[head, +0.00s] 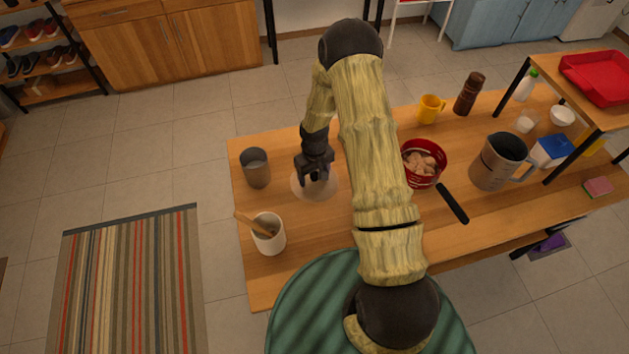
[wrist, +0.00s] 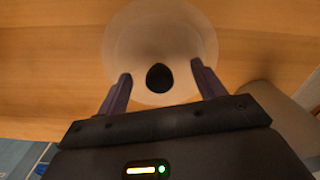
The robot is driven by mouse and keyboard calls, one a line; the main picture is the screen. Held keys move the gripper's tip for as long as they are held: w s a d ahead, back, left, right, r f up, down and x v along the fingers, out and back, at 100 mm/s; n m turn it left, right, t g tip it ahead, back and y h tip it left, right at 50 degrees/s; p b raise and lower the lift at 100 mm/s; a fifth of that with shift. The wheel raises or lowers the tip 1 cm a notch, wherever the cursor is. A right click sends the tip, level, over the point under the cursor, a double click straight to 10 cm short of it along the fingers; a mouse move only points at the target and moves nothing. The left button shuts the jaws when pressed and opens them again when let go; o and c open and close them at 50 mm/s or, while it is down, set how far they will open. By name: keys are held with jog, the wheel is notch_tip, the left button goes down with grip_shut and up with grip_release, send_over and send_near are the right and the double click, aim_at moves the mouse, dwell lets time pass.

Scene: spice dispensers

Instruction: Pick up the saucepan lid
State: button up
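The saucepan lid (head: 322,189) is a pale, see-through disc lying on the wooden table at its left part. In the wrist view the lid (wrist: 150,40) shows with a dark round knob (wrist: 159,78) at its middle. My gripper (head: 315,177) is over the lid, pointing down. In the wrist view the two fingers of my gripper (wrist: 160,85) are apart, one on each side of the knob, with gaps between. The red saucepan (head: 424,162) with a black handle stands to the right, holding pale chunks of food.
A grey metal cup (head: 255,168) stands left of the lid. A white pot with a wooden utensil (head: 268,236) stands in front-left. A yellow mug (head: 430,108), brown grinder (head: 469,94) and metal jug (head: 499,162) stand to the right. My arm hides the table's middle.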

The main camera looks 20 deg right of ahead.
aim_at(314, 174)
jog(key=shift+s+f, duration=0.15)
jog(key=shift+s, duration=0.05)
jog(key=c, duration=1.1)
jog(key=shift+s, duration=0.1)
jog(key=shift+c, duration=0.6)
jog(key=shift+w+r, duration=0.2)
jog(key=shift+r, duration=0.35)
notch_tip(314, 174, up, 9)
jog(key=shift+w+b, duration=0.1)
jog(key=shift+b, duration=0.75)
